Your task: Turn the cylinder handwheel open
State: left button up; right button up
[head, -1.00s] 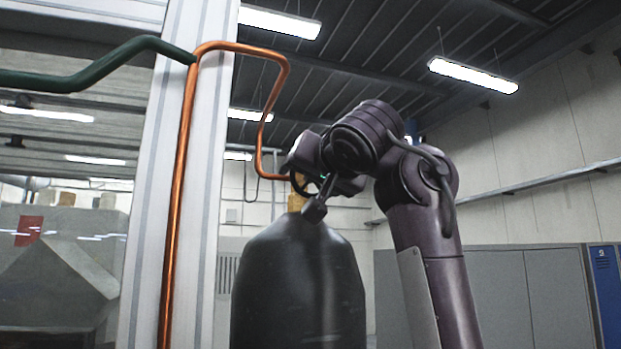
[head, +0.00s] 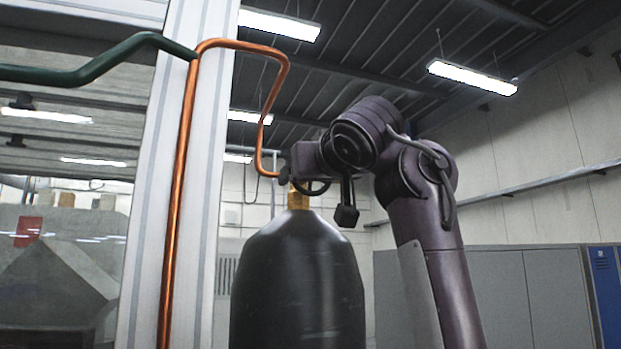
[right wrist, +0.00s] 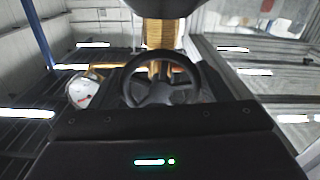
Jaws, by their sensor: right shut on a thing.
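A black gas cylinder (head: 298,285) stands upright with a brass valve (head: 298,199) at its neck. The black handwheel (head: 315,189) is partly hidden by my right gripper (head: 299,180) in the head view. In the right wrist view the round spoked handwheel (right wrist: 187,68) faces the camera, with the brass valve (right wrist: 158,42) behind it. My right gripper (right wrist: 162,88) is shut on the handwheel, with dark finger parts on both sides of its rim. The wheel's turn angle cannot be read. My left gripper is not in view.
A copper pipe (head: 180,200) runs up a pale frame post (head: 212,200) and bends down to the valve. A white round gauge (right wrist: 83,92) sits beside the handwheel. A green pipe (head: 90,72) enters from the left. Grey lockers (head: 500,295) stand behind, well apart.

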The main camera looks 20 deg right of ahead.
jog(key=n, duration=0.3)
jog(key=shift+d+n, duration=0.1)
jog(key=shift+n, duration=0.3)
jog(key=n, duration=0.3)
jog(key=shift+n, duration=0.3)
jog(key=n, duration=0.3)
jog(key=shift+d+r+n, duration=0.1)
jog(key=shift+r+n, duration=0.05)
jog(key=shift+n, duration=0.15)
jog(key=n, duration=0.3)
jog(key=shift+r+n, duration=0.1)
jog(key=shift+n, duration=0.2)
jog(key=n+p, duration=0.1)
jog(key=n, duration=0.2)
jog(key=shift+r+n, duration=0.1)
jog(key=shift+n, duration=0.2)
jog(key=n, duration=0.2)
jog(key=shift+n, duration=0.3)
jog(key=n, duration=0.6)
jog(key=shift+s+r+n, duration=0.1)
jog(key=shift+r+n, duration=0.05)
jog(key=shift+n, duration=0.15)
